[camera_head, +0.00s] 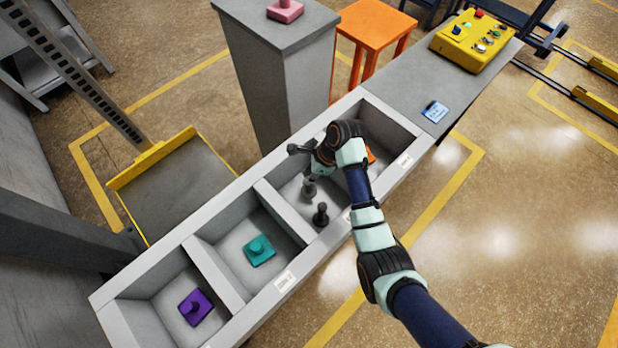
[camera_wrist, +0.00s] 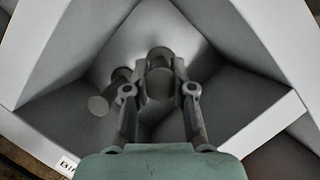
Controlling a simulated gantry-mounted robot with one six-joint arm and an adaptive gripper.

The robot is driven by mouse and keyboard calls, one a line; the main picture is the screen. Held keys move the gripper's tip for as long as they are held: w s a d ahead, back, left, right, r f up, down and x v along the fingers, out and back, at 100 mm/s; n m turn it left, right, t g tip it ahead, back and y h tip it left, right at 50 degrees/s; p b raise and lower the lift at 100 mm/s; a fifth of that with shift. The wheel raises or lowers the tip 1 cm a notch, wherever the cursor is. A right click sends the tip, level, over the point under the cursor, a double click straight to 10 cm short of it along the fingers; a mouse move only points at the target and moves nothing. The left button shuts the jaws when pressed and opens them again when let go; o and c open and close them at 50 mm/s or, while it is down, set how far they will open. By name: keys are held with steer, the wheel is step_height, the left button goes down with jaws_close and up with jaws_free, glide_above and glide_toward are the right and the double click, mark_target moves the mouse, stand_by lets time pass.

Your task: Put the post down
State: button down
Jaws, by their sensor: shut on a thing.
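My gripper (camera_head: 310,176) is over the third compartment from the left of the long grey bin row. It is shut on a grey post (camera_head: 309,190), which also shows between the fingers (camera_wrist: 160,105) in the wrist view as a post (camera_wrist: 160,70) with a round end. A second dark grey post (camera_head: 320,215) stands in the same compartment, nearer the front wall; it shows left of the fingers in the wrist view (camera_wrist: 101,104). I cannot tell whether the held post touches the compartment floor.
Dividers and walls (camera_head: 270,205) surround the compartment. A teal piece (camera_head: 259,250) and a purple piece (camera_head: 195,307) lie in the compartments to the left. An orange piece (camera_head: 371,155) is partly hidden by my arm. A tall grey pedestal (camera_head: 285,85) with a pink piece (camera_head: 285,10) stands behind.

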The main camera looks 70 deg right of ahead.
steer(key=shift+f+b, duration=0.75)
steer(key=shift+f, duration=1.35)
steer(key=shift+d, duration=0.1)
steer(key=shift+f, duration=0.1)
steer(key=c, duration=1)
jaws_free()
steer(key=p+v, duration=0.4)
steer(key=v, duration=0.8)
